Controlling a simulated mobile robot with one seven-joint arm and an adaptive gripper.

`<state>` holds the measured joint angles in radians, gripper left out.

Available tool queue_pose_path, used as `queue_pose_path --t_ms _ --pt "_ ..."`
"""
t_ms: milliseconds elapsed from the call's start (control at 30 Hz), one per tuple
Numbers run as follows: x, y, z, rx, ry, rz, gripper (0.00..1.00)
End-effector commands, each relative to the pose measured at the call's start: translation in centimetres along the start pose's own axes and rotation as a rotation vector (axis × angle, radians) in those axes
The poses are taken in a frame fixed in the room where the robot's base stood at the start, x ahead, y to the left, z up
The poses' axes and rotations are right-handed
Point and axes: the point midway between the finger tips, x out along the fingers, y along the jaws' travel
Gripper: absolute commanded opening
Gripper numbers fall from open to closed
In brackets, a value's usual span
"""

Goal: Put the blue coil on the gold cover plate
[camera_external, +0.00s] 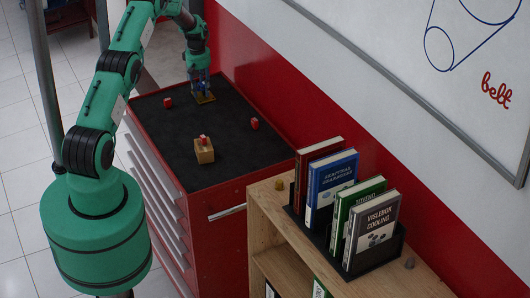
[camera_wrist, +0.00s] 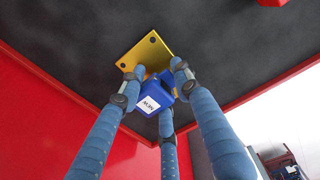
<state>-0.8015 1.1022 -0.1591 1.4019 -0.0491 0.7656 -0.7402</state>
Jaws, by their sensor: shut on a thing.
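The blue coil (camera_wrist: 152,97), a block with a white label, is between the three blue-grey fingers of my gripper (camera_wrist: 160,82) in the wrist view. My gripper is shut on it. The gold cover plate (camera_wrist: 150,47) lies flat on the black top, directly under and just beyond the coil, and the coil and fingertips hide part of it. In the external view my gripper (camera_external: 200,80) points down at the far end of the cabinet, over the gold cover plate (camera_external: 205,98). I cannot tell whether the coil touches the plate.
A red wall stands close behind. A wooden shelf (camera_external: 265,215) with books (camera_external: 330,185) is nearer the camera.

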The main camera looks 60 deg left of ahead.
Motion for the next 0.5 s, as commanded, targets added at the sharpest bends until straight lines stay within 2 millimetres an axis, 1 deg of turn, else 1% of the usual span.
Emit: queue_pose_path --t_ms 267,400,433,500 --pt "-0.05 0.06 -0.06 0.000 0.001 0.001 0.02" --pt "0.30 0.06 -0.07 0.000 0.002 0.002 0.02" --pt "0.24 0.04 -0.06 0.000 0.001 0.001 0.38" --pt "0.21 0.04 -0.06 0.000 0.001 0.001 0.51"
